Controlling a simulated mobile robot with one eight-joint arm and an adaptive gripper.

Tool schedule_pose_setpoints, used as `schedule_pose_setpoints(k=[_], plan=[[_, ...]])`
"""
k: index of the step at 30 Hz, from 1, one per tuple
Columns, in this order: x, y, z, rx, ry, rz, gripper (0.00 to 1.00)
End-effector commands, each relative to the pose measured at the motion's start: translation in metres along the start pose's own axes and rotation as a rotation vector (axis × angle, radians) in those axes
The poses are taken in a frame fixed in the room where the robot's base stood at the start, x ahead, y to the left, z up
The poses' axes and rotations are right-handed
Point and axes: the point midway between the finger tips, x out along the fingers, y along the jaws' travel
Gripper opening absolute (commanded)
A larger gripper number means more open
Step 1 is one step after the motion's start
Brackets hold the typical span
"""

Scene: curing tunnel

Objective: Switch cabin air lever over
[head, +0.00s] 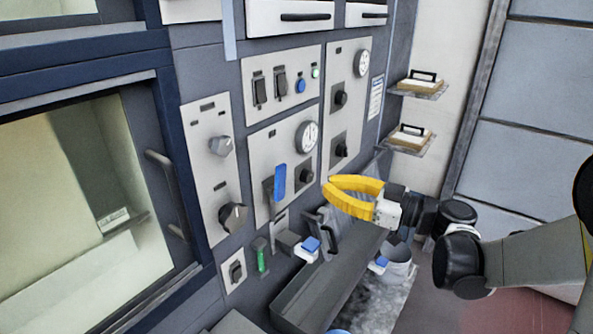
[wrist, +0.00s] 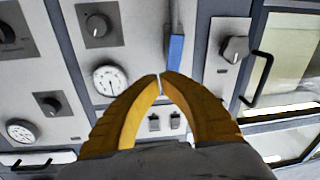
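A blue-handled lever (head: 279,181) stands up from a grey panel left of my gripper. In the wrist view its blue handle (wrist: 176,52) is just beyond and right of my fingertips, apart from them. A smaller green-handled lever (head: 262,258) sits lower on the wall. The labels are too small to read, so I cannot tell which is the cabin air lever. My gripper (head: 329,187) has yellow fingers, with tips almost meeting and nothing between them; the wrist view shows the same fingertips (wrist: 161,77). It hangs in front of the panel, right of the blue lever.
A dial gauge (head: 307,136) and a black knob (head: 305,176) are beside the blue lever. Grey knobs (head: 221,146) are to its left. A grey trough (head: 322,280) projects below my gripper. An oven-like window (head: 60,200) with a handle (head: 165,185) fills the left.

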Motion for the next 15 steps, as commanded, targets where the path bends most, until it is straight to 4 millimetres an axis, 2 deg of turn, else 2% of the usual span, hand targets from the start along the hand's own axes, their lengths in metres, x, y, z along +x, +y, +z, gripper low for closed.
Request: schedule_pose_setpoints(k=[3, 9, 12, 15], plan=[[0.0, 0.017, 0.001, 0.406, 0.004, -0.032, 0.0], [-0.002, 0.041, 0.007, 1.099, -0.02, -0.088, 0.0], [-0.003, 0.05, 0.012, 1.398, -0.044, -0.111, 0.0], [-0.004, 0.056, 0.015, 1.624, -0.067, -0.126, 0.0]])
